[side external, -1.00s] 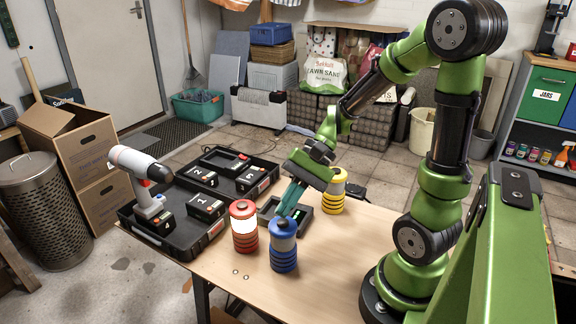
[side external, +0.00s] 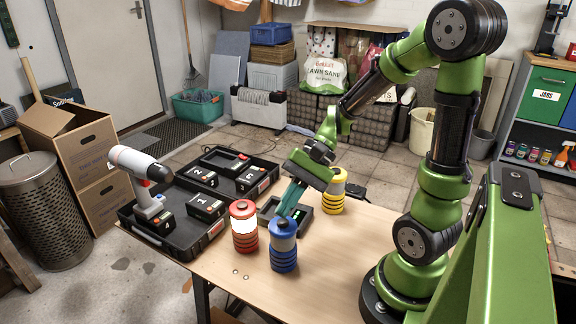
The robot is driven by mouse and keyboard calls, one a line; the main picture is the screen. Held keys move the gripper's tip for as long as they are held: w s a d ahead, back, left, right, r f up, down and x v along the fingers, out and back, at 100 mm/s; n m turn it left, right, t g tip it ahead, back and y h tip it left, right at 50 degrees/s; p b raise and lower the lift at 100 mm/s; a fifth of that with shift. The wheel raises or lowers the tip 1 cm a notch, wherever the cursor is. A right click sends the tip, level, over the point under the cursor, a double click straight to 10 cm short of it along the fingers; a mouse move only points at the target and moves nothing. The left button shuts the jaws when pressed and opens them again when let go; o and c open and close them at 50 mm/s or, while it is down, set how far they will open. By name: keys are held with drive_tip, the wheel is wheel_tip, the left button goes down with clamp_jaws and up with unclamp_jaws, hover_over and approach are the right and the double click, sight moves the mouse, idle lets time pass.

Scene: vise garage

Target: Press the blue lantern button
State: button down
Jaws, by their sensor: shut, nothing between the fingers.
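The blue lantern (side external: 283,248) stands upright near the front of the wooden table, with a dark button (side external: 282,223) on its top. My gripper (side external: 284,212) is shut and empty, tilted down to the left. Its fingertips are right by the top of the blue lantern in the picture, seemingly behind it; I cannot tell whether they touch the button. The red lantern (side external: 244,228) stands just left of the blue one, and its white band looks lit. The yellow lantern (side external: 333,193) stands behind, right of my gripper.
A dark charger tray (side external: 300,222) lies behind my fingers. The open black case (side external: 185,240) with a cordless drill (side external: 146,178) and several numbered batteries (side external: 206,205) is at the left. The table (side external: 325,270) is clear in front and right of the blue lantern.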

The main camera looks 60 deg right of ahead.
sight(287, 220)
drive_tip(key=shift+f, duration=0.15)
drive_tip(key=shift+f, duration=0.25)
drive_tip(key=shift+f, duration=0.45)
idle(0.6)
drive_tip(key=shift+r, duration=0.85)
drive_tip(key=shift+r, duration=2.55)
